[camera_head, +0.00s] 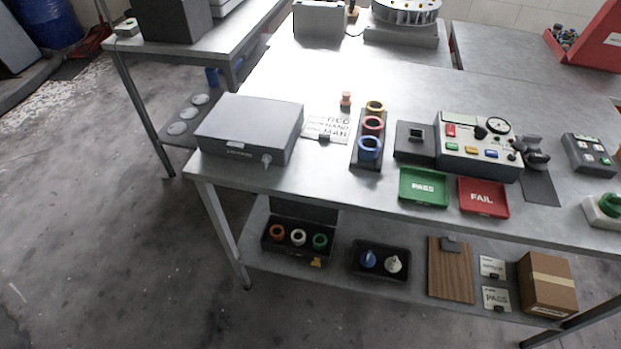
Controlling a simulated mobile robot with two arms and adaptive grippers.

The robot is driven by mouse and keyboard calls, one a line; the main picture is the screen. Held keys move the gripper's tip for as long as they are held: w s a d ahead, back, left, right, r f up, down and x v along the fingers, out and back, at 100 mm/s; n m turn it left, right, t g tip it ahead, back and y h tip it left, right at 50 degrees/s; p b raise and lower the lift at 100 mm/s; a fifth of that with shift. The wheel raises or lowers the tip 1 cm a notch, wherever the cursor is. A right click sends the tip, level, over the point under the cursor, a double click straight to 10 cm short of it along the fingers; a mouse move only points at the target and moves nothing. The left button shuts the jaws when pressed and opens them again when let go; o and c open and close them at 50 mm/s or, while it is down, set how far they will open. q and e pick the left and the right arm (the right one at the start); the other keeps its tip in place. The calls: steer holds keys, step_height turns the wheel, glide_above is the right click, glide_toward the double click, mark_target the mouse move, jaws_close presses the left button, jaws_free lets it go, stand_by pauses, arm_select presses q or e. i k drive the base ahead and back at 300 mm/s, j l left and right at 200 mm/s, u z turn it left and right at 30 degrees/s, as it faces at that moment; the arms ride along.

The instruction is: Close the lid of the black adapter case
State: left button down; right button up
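The black adapter case (268,247) stands on the lower shelf under the table, left of centre. Its lid (304,211) is open and raised along the back edge, partly in the shadow of the tabletop. Orange, white and green rings sit in a row inside the case. A small orange-yellow piece shows at its front right. Neither of my grippers is in view.
The tabletop edge (400,205) overhangs the shelf above the case. A black tray (380,277) with a blue and a white piece stands to its right, then a wooden clipboard (450,270) and a cardboard box (547,285). A grey case (250,122) sits on the tabletop above.

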mark_target(324, 216)
steer(key=j+z, duration=0.1)
steer(key=z, duration=0.3)
steer(key=i+j+z, duration=0.1)
steer(key=z, duration=0.3)
steer(key=j+z, duration=0.15)
steer(key=z, duration=0.25)
steer(key=j+z, duration=0.15)
steer(key=z, duration=0.2)
steer(key=j+z, duration=0.2)
steer(key=j, duration=0.25)
steer(key=k+j+z, duration=0.2)
steer(key=j, duration=0.2)
steer(key=k+j+z, duration=0.15)
steer(key=j, duration=0.3)
steer(key=j+z, duration=0.2)
steer(key=j, duration=0.2)
steer(key=k+j+z, duration=0.4)
steer(key=j, duration=0.3)
